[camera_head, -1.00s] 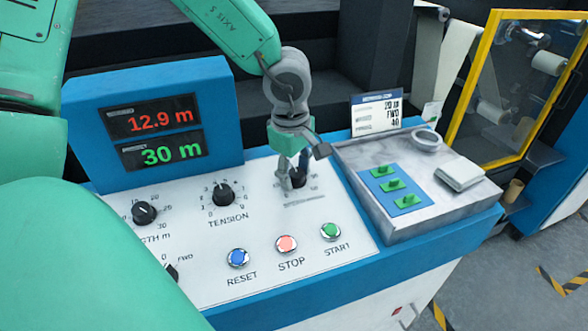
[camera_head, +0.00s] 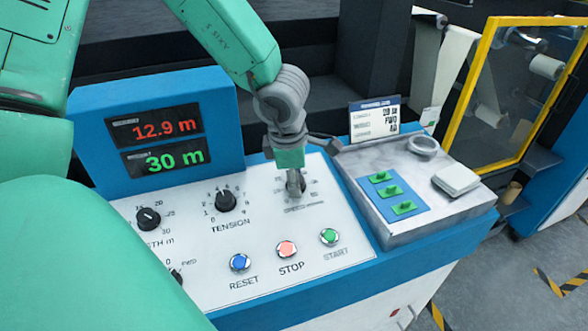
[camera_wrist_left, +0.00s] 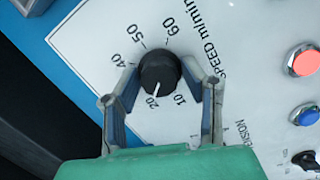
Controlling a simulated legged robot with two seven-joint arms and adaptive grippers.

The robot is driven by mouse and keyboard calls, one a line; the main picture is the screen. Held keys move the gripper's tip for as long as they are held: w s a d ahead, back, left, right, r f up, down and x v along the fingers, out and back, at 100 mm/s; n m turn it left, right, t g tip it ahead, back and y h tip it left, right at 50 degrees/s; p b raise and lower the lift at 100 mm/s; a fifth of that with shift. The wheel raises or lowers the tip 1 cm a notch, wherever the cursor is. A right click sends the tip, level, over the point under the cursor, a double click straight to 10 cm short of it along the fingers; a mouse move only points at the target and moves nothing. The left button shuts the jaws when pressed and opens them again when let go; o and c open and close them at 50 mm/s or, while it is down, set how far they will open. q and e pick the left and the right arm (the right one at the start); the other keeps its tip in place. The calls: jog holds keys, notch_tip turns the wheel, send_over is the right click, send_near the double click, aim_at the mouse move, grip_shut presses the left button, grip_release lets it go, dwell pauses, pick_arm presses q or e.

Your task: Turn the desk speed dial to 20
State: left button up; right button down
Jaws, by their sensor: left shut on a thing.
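The speed dial (camera_wrist_left: 160,74) is a black round knob marked SPEED m/min in the left wrist view. Its white pointer line aims at the 20 mark (camera_wrist_left: 152,102). My left gripper (camera_wrist_left: 162,85) is shut on the dial, one finger on each side of it. In the head view my left gripper (camera_head: 295,187) points down onto the panel and hides most of the dial. The 30 mark is hidden behind a finger. My right gripper is not in view.
The white panel also holds a tension knob (camera_head: 226,201), a length knob (camera_head: 148,218), and reset (camera_head: 239,262), stop (camera_head: 287,249) and start (camera_head: 330,237) buttons. A display (camera_head: 160,140) stands behind.

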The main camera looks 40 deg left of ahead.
pick_arm(q)
jog(key=shift+w+d+r, duration=0.1)
jog(key=shift+w+r, duration=0.15)
jog(key=shift+w, duration=0.1)
jog(key=o, duration=0.8)
jog(key=shift+c, duration=0.2)
jog(key=shift+o, duration=0.9)
jog(key=shift+d+f, duration=0.1)
jog(key=shift+s, duration=0.1)
notch_tip(320, 180, up, 12)
jog(key=s, duration=0.2)
jog(key=shift+d+f, duration=0.15)
jog(key=shift+d, duration=0.1)
jog(key=shift+a, duration=0.1)
